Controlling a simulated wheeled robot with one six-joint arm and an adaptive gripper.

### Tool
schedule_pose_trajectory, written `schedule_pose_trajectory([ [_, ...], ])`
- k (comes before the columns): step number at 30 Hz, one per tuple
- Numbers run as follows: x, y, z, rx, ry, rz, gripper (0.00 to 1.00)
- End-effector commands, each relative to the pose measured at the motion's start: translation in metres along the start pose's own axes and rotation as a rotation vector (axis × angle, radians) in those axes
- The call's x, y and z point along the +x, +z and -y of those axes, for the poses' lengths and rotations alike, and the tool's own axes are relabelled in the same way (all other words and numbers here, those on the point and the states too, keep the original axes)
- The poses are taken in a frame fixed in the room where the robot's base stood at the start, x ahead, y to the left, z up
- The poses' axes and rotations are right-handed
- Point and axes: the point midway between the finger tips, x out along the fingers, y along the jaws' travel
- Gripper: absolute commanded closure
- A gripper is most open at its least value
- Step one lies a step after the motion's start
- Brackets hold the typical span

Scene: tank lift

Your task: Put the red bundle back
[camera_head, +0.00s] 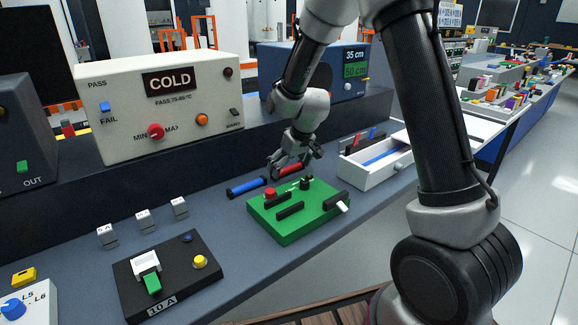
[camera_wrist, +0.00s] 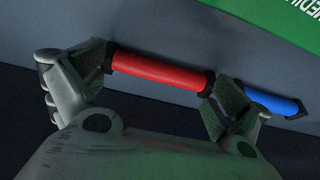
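The blue bundle (camera_head: 247,187) lies in line with the red one, beyond one finger in the wrist view (camera_wrist: 270,100).
A green board (camera_head: 296,222) with knobs and black blocks sits close in front. A white open tray (camera_head: 372,172) with a blue strip inside stands to the right. The COLD tester (camera_head: 165,125) stands behind. A black 10 A box (camera_head: 188,290) is at front left.

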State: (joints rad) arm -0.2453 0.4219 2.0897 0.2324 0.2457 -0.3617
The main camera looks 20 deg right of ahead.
Motion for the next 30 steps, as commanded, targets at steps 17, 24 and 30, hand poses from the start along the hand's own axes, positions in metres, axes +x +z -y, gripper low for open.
schedule_pose_trajectory([
  [17,-0.061,-0.002,0.0,0.0,0.001,-0.005,0.0],
  [24,-0.107,-0.002,0.0,0.0,0.0,-0.003,0.0],
  [30,-0.122,-0.001,0.0,-0.001,0.0,0.0,0.0],
])
